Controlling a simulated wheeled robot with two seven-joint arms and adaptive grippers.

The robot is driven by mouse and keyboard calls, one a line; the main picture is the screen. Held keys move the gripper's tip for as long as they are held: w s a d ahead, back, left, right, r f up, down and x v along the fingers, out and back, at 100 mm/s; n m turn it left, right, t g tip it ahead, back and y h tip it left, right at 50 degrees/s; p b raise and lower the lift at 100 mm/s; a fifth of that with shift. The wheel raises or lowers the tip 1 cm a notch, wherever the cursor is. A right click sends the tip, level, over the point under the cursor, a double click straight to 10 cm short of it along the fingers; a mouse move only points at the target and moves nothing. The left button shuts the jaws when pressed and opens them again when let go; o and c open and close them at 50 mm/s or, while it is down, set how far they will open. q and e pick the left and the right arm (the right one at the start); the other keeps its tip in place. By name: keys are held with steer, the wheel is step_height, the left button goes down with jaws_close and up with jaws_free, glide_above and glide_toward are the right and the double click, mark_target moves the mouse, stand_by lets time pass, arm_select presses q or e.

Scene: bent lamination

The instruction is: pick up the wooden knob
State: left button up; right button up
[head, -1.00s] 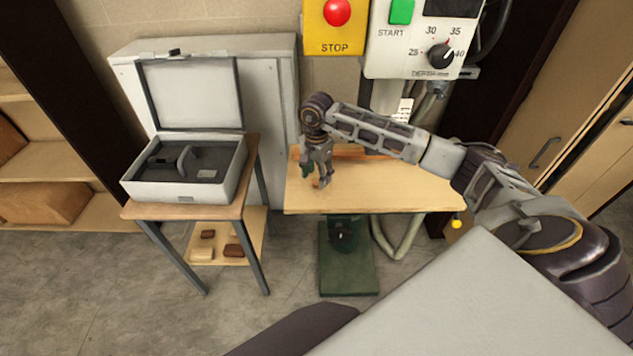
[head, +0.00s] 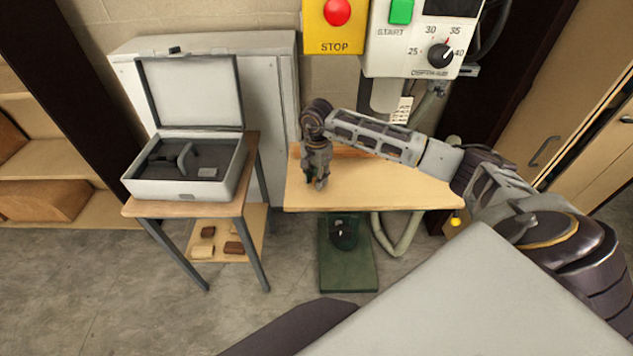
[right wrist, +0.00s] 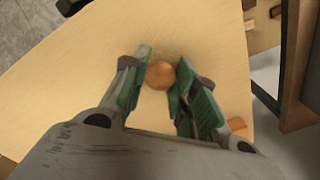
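The wooden knob (right wrist: 160,74) is a small round orange-brown piece on the pale wooden table top (head: 400,190). In the right wrist view it sits between the two green-padded fingertips of my right gripper (right wrist: 163,70). The fingers are apart, one on each side of the knob, and do not look closed on it. In the head view my right gripper (head: 317,183) points down at the left part of the table and hides the knob. My left gripper is not in view.
An open grey case (head: 190,190) stands on a small side table to the left. A control panel with a yellow stop box (head: 335,45) hangs above the work table. Wooden strips (head: 350,152) lie along its back. The table's right part is clear.

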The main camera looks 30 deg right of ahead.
steer(key=shift+c, duration=0.5)
steer(key=shift+r, duration=0.1)
steer(key=shift+w+r, duration=0.1)
steer(key=shift+r, duration=0.3)
step_height(320, 180, up, 9)
steer(key=b, duration=0.2)
steer(key=shift+b, duration=0.4)
steer(key=shift+w+d+f+b, duration=0.2)
steer(key=shift+f+b, duration=0.35)
steer(key=shift+b, duration=0.5)
